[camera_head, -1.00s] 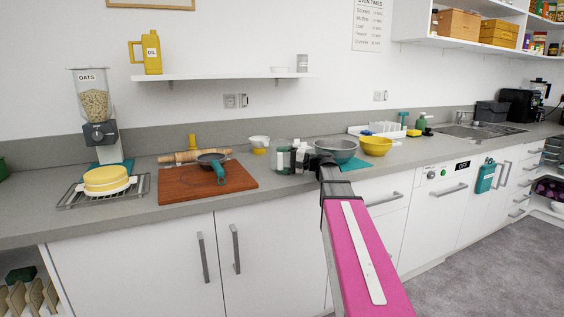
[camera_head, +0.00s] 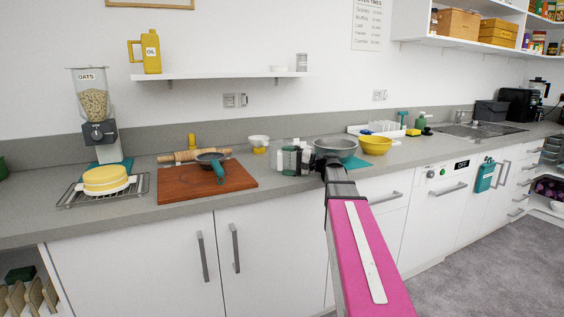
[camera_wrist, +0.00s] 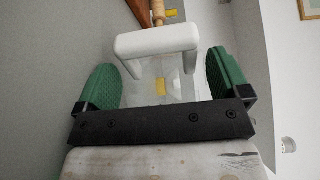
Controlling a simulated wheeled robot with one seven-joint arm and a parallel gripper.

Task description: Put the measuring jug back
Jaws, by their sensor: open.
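The measuring jug (camera_head: 278,158) is a clear vessel standing on the counter to the right of the chopping board, partly hidden by my gripper in the head view. The wrist view shows its white handle (camera_wrist: 155,42) and part of its see-through body behind. My gripper (camera_head: 291,159) is at the jug's right side. In the wrist view its green finger pads (camera_wrist: 165,78) are open, one on each side of the handle, with gaps showing. I cannot tell how deep the handle sits between them.
A grey bowl (camera_head: 335,149) and yellow bowl (camera_head: 376,145) stand close on the right. A white-and-yellow kitchen scale or bowl (camera_head: 259,142) stands behind. The wooden board (camera_head: 185,187) holds a small pan (camera_head: 209,158). The wall shelf (camera_head: 215,76) has free room between the oil can and small containers.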

